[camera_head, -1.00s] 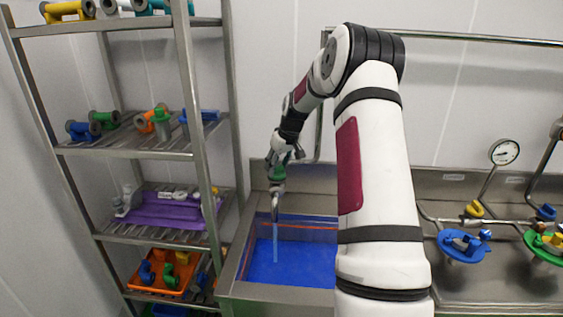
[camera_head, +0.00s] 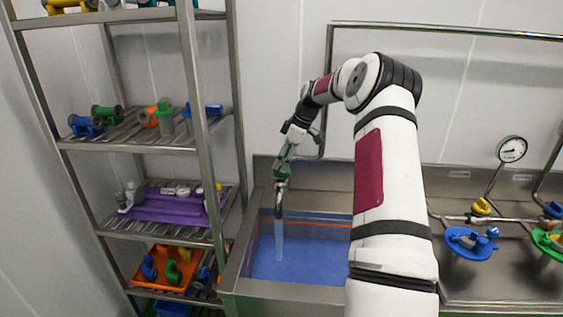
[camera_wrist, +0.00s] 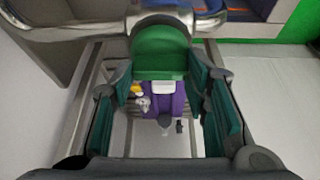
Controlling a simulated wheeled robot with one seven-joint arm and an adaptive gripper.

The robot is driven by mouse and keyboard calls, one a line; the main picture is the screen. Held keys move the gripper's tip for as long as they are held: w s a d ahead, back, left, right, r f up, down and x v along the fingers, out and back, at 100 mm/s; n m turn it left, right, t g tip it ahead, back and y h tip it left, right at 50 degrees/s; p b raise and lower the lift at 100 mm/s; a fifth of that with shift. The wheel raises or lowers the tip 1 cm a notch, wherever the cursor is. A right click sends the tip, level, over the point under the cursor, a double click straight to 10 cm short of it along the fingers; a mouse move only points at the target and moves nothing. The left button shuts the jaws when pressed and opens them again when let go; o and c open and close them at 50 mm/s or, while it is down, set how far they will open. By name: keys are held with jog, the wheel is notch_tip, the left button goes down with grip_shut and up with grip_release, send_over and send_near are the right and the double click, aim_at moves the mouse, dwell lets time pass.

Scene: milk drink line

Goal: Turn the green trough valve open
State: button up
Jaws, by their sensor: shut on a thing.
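The green trough valve (camera_wrist: 160,54) sits on a shiny metal pipe (camera_wrist: 85,31) in the wrist view, between my gripper's two teal-padded fingers. My gripper (camera_wrist: 163,82) is shut on it. In the head view my gripper (camera_head: 283,166) is above the left part of the trough, with a little green showing at its end; the valve is mostly hidden there. A light blue stream of water (camera_head: 279,240) falls from the metal spout (camera_head: 279,203) below it. The stream drops into the steel trough (camera_head: 290,298), whose inside looks blue.
A steel shelf rack (camera_head: 130,147) with coloured valve parts, a purple tray (camera_head: 165,207) and an orange tray (camera_head: 168,278) stands close to the trough's left. On the right are a pressure gauge (camera_head: 512,149), a blue valve piece (camera_head: 465,243) and a green one (camera_head: 546,245).

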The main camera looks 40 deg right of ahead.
jog(key=shift+n, duration=0.4)
jog(key=o, duration=1.1)
jog(key=shift+o, duration=0.2)
jog(key=v, duration=1.2)
jog(key=shift+d, duration=0.15)
